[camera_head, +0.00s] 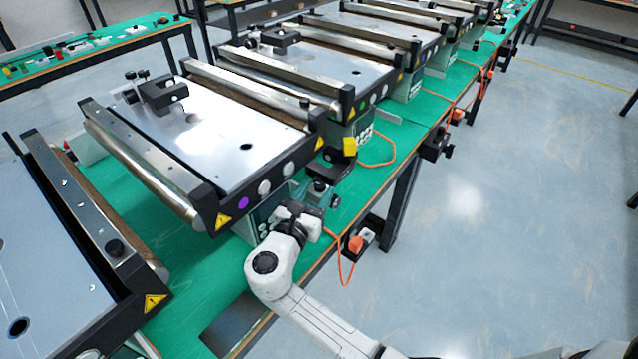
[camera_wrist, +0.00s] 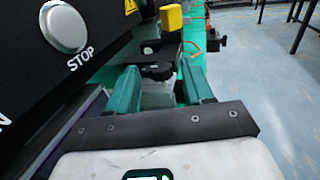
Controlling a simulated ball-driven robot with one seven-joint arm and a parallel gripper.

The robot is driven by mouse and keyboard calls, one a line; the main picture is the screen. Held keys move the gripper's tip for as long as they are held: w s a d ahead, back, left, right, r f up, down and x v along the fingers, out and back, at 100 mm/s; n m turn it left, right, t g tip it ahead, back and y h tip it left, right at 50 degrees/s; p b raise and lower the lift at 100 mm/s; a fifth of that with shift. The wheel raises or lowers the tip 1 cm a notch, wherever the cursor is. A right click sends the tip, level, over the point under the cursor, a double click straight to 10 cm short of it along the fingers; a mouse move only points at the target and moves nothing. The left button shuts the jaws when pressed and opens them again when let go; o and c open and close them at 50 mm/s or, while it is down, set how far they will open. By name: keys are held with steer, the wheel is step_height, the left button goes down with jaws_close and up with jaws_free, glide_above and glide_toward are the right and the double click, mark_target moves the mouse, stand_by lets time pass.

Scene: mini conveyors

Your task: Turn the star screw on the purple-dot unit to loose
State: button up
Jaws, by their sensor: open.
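The purple-dot unit (camera_head: 190,130) is a small conveyor with a steel top and black side rails, with a purple dot (camera_head: 243,203) on its front rail. A black star screw (camera_wrist: 157,72) shows in the wrist view, just ahead of my gripper and between the lines of its two fingers. My gripper (camera_wrist: 160,88) is open, with one teal finger on each side of a pale block below the screw. I cannot tell whether the fingers touch the screw. In the head view my gripper (camera_head: 318,192) is beside the unit's front right end, and its fingertips are partly hidden.
A STOP button (camera_wrist: 64,26) on the black rail is close on the left in the wrist view. A yellow-topped part (camera_head: 349,147) stands beyond the gripper. Orange cables (camera_head: 341,262) hang over the table edge. Open floor (camera_head: 480,220) lies to the right.

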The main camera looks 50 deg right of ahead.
steer(key=shift+x, duration=1.4)
jaws_close()
